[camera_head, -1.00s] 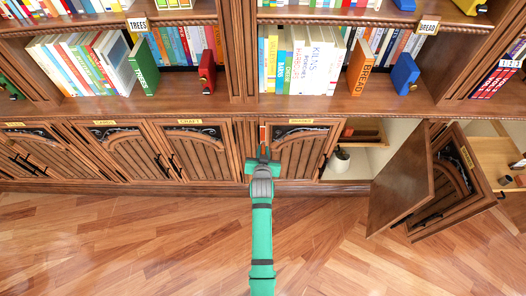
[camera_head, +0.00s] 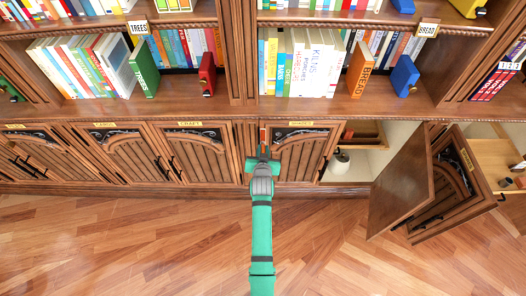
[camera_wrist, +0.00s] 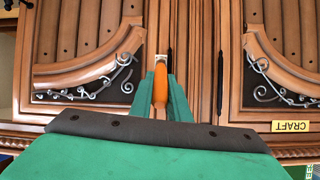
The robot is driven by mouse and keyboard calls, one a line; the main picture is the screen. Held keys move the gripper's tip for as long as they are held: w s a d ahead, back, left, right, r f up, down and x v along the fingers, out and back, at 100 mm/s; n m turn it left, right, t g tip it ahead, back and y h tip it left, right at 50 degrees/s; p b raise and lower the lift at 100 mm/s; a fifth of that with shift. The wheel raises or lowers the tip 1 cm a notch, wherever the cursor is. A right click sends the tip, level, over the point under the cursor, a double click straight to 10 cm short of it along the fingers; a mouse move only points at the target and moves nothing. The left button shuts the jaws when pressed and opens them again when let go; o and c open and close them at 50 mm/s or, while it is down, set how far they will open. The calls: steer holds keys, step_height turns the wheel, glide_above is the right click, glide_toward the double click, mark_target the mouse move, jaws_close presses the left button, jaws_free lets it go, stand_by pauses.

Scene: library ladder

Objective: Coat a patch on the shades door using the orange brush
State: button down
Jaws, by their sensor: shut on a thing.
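The shades door (camera_head: 300,161) is a closed wooden cabinet door with a yellow label and dark scrollwork at its top. It also shows, upside down, at the left of the wrist view (camera_wrist: 85,40). My gripper (camera_head: 263,158) is in front of the door's left edge. It is shut on the orange brush (camera_head: 263,136), whose orange handle stands between the green fingers in the wrist view (camera_wrist: 160,84). The brush's pale ferrule points away from the gripper toward the door edge. The bristles are hard to make out, and I cannot tell whether they touch wood. No coated patch is visible.
The craft door (camera_head: 193,155) is closed to the left. An open cabinet door (camera_head: 403,195) juts out at the right, beside a compartment with a white pot (camera_head: 340,162). Bookshelves (camera_head: 180,104) run above. The wooden floor (camera_head: 130,240) in front is clear.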

steer(key=shift+r, duration=0.15)
steer(key=shift+r, duration=4.1)
steer(key=shift+f, duration=4.25)
steer(key=shift+s, duration=0.1)
steer(key=shift+s, duration=2.95)
steer(key=s, duration=0.3)
steer(key=shift+w, duration=0.15)
